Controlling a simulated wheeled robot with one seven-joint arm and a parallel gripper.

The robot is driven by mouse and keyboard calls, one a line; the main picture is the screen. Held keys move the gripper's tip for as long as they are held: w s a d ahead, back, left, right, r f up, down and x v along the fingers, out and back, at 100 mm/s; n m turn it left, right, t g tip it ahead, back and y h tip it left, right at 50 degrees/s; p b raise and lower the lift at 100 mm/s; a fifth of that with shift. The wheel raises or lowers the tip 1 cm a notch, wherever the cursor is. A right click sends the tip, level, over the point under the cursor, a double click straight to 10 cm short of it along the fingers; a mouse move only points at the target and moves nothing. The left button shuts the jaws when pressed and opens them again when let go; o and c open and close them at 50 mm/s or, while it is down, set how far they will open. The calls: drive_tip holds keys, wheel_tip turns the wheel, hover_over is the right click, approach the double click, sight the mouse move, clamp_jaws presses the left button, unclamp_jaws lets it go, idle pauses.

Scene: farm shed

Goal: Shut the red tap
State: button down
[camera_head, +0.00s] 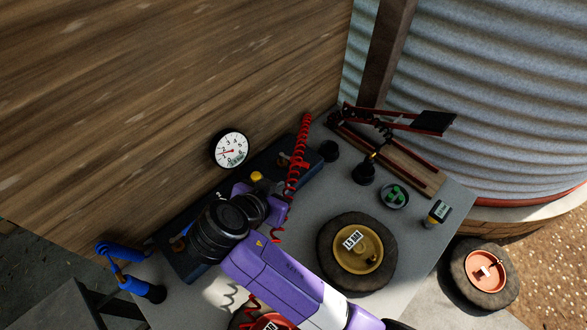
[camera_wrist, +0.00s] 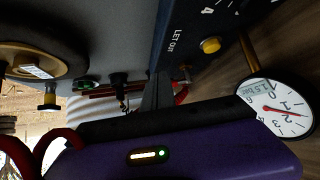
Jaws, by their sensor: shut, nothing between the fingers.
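What looks like the red tap (camera_wrist: 181,96) shows in the wrist view as a small red lever by a brass fitting, on the dark blue panel box (camera_wrist: 205,40). It is partly hidden behind my gripper. My gripper (camera_wrist: 158,78) is shut and empty, its grey fingers reaching up the picture just left of the red lever. I cannot tell whether they touch it. In the head view my purple wrist hangs over the box (camera_head: 185,262), my fingertips are hard to make out, and the tap is not clear beside the red coiled hose (camera_head: 297,160).
A round pressure gauge (camera_head: 231,150) stands at the wooden wall, above the box. A yellow button (camera_wrist: 210,45) sits on the box. A tyred wheel (camera_head: 329,253), a dish of green pieces (camera_head: 395,196) and a red-black pump (camera_head: 395,120) occupy the grey bench (camera_head: 420,195).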

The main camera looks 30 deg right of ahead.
sight(295, 163)
drive_tip(key=x, duration=0.3)
drive_tip(key=shift+w+d+f, duration=0.1)
drive_tip(key=shift+d, duration=0.1)
drive_tip(key=shift+w+d+r+p, duration=0.15)
drive_tip(key=shift+w+d+p, duration=0.2)
drive_tip(key=shift+d, duration=0.1)
drive_tip(key=shift+w+d+r+p, duration=0.15)
drive_tip(key=shift+w+d+p, duration=0.2)
drive_tip(key=shift+d, duration=0.15)
drive_tip(key=shift+w+d, duration=0.45)
drive_tip(key=shift+d, duration=0.15)
drive_tip(key=shift+d, duration=0.1)
